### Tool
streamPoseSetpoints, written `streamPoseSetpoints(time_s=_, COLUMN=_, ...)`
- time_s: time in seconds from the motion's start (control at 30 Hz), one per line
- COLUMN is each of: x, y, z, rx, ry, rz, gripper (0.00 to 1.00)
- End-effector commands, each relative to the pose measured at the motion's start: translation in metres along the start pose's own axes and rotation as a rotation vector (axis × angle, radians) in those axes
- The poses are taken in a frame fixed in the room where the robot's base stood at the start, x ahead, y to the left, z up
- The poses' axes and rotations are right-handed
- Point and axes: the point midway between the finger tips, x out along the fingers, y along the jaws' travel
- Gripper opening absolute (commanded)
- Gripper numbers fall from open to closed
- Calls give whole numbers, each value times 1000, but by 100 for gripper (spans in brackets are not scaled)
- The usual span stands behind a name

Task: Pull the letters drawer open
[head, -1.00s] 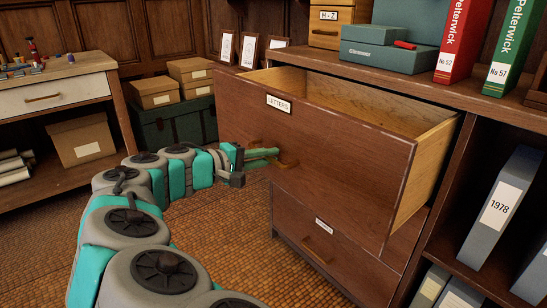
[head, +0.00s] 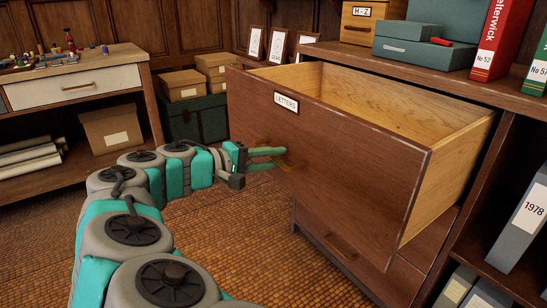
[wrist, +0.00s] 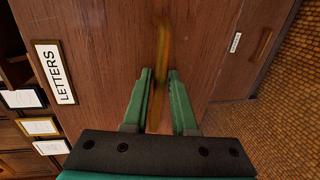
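The letters drawer (head: 350,165), with a brown wooden front and a white "LETTERS" label (head: 286,103), stands well out of its cabinet. Its pale wood inside shows and looks empty where visible. My gripper (head: 280,157) is at the drawer front, by its brass handle (head: 291,165). In the wrist view, the two green fingers (wrist: 160,75) stand apart on either side of the handle (wrist: 160,50), with gaps showing beside it. The gripper is open around the handle. The fingertips partly hide the handle in the head view.
A lower drawer (head: 335,240) below is shut. Boxes (head: 405,52) and red and green binders (head: 500,40) stand on the cabinet top. A grey 1978 binder (head: 525,215) is on the right shelf. A worktable (head: 75,88) is at left. The floor (head: 250,240) before the cabinet is clear.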

Motion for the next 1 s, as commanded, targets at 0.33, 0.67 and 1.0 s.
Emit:
streamPoseSetpoints(time_s=0.33, x=0, y=1, z=0, rx=1, ry=1, rz=1, gripper=44)
streamPoseSetpoints(time_s=0.67, x=-22, y=1, z=-1, rx=1, ry=4, rz=2, gripper=44)
streamPoseSetpoints(time_s=1.0, x=-73, y=0, z=-1, rx=0, ry=4, rz=0, gripper=44)
